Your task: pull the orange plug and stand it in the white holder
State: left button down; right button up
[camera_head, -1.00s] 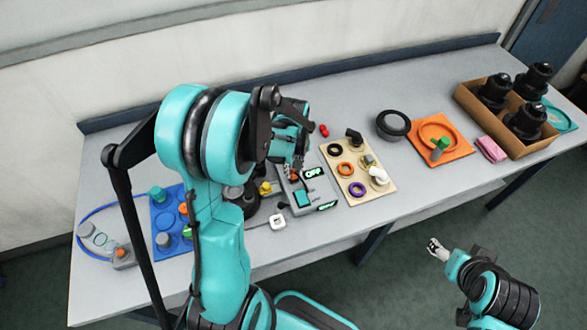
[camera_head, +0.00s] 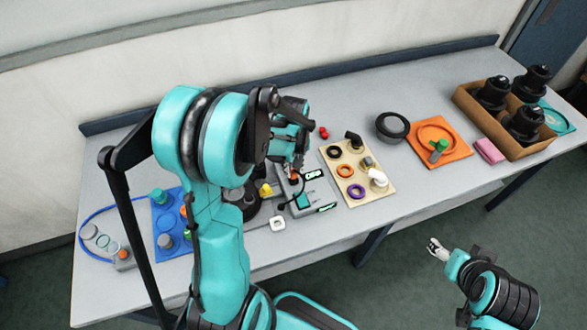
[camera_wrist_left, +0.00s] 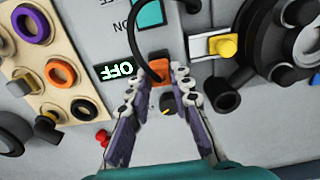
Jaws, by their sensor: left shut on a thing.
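The orange plug (camera_wrist_left: 159,68) shows between the fingertips of my left gripper (camera_wrist_left: 160,82) in the left wrist view, with a black cable arching up from it. The left gripper is shut on the plug over the grey box (camera_head: 320,190). I cannot tell whether the plug's lower end is clear of its socket. In the head view my left gripper (camera_head: 292,170) partly hides the box's far left part. The white holder (camera_head: 277,223), a small square piece with a dark opening, stands in front of the box. My right gripper (camera_head: 437,248) is beyond the table's front edge; its jaws are too small to judge.
A beige board (camera_head: 382,188) with rings and fittings is right of the box. A blue board (camera_head: 160,240) with pegs is at the left. A yellow knob (camera_head: 266,189) is close to my left gripper. An orange mat (camera_head: 459,150) and brown carton (camera_head: 470,108) are farther right.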

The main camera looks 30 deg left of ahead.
pick_arm(q)
jog(key=shift+r+p, duration=1.05)
jog(key=shift+r, duration=0.65)
jog(key=shift+f, duration=0.1)
jog(key=shift+s, duration=0.1)
jog(key=s+d, duration=0.2)
jog(key=s, duration=1.2)
jog(key=shift+s+d+p, duration=0.3)
jog(key=shift+s+p, duration=0.05)
jog(key=shift+p, duration=0.05)
notch_tip(320, 180, down, 7)
jog(key=b, duration=0.6)
jog(key=shift+r+b, duration=0.2)
jog(key=shift+b, duration=0.1)
jog(key=shift+f, duration=0.1)
